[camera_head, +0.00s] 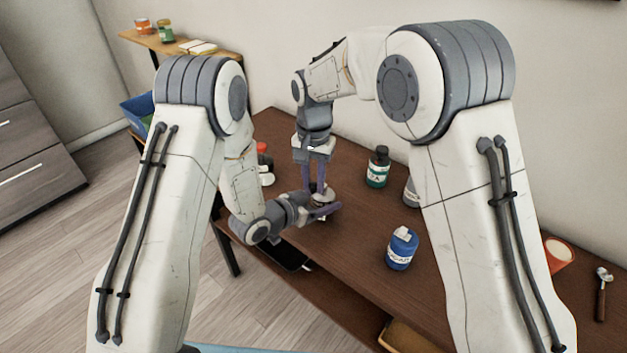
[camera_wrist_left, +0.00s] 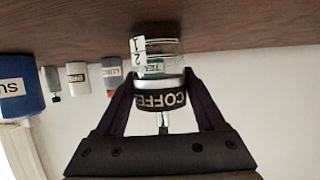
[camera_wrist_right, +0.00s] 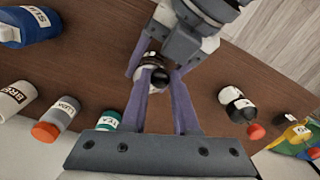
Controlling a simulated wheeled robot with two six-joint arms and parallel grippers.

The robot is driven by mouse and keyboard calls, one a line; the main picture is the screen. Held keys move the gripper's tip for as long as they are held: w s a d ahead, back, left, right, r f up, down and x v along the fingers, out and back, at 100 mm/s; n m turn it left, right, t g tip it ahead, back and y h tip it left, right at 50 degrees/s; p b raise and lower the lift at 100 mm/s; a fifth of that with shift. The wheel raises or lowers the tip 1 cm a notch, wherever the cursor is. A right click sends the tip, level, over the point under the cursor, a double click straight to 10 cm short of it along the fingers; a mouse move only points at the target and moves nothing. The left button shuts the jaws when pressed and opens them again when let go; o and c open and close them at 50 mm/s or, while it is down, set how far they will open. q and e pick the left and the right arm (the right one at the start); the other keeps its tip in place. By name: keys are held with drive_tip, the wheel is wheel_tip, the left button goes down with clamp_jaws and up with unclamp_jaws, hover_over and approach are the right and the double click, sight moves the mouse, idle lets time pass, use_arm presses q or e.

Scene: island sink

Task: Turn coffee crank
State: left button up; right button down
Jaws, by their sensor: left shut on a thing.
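The coffee grinder (camera_wrist_left: 163,98) has a clear glass jar and a black band lettered COFFEE; it looks upside down in the left wrist view. It stands on the brown table. My left gripper (camera_wrist_left: 160,92) is shut on it around the band, from the side. It shows in the head view (camera_head: 323,194) between my grippers, partly hidden. A black crank knob (camera_wrist_right: 160,78) shows in the right wrist view. My right gripper (camera_wrist_right: 162,82) points down from above, with its fingertips on either side of the knob. Whether they press on it cannot be told.
A red-capped bottle (camera_wrist_right: 238,105) stands on the other side. A red-orange cup (camera_head: 558,254) is at far right. Bare table lies before the sugar jar.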

drive_tip(key=m, duration=0.2)
drive_tip(key=w+m, duration=0.1)
drive_tip(key=m, duration=0.1)
drive_tip(key=a+m, duration=0.1)
drive_tip(key=shift+w+m, duration=0.2)
drive_tip(key=shift+m, duration=0.2)
drive_tip(key=c, duration=0.7)
unclamp_jaws()
drive_tip(key=shift+o, duration=0.2)
wheel_tip(320, 180, up, 12)
